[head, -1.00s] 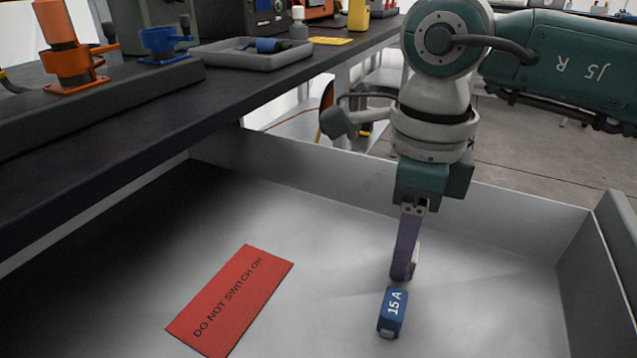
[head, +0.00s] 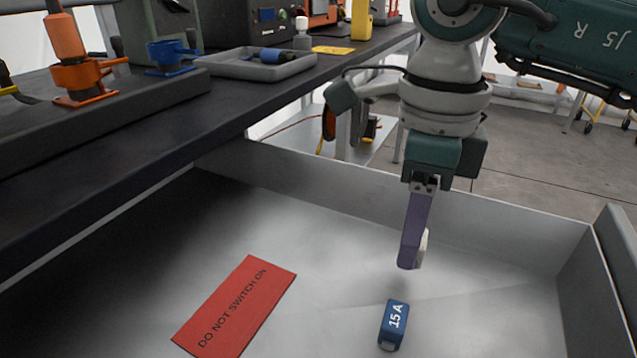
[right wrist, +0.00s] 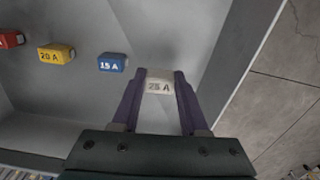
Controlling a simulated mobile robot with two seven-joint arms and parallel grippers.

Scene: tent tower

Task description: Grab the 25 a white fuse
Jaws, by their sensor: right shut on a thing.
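The white fuse marked 25 A (right wrist: 159,86) sits between the two purple fingers of my right gripper (right wrist: 160,78) in the right wrist view. In the head view the right gripper (head: 411,262) points down, with only a white edge of the fuse (head: 423,246) showing beside the finger. The gripper is shut on the fuse and holds it above the grey drawer floor. My left gripper is not in view.
A blue 15 A fuse (head: 393,325) lies on the drawer floor, and a yellow 20 A fuse (right wrist: 57,53) and a red one (right wrist: 10,40) show in the wrist view. A red DO NOT SWITCH ON card (head: 235,306) lies left. A dark bench (head: 190,110) overhangs the drawer's left side.

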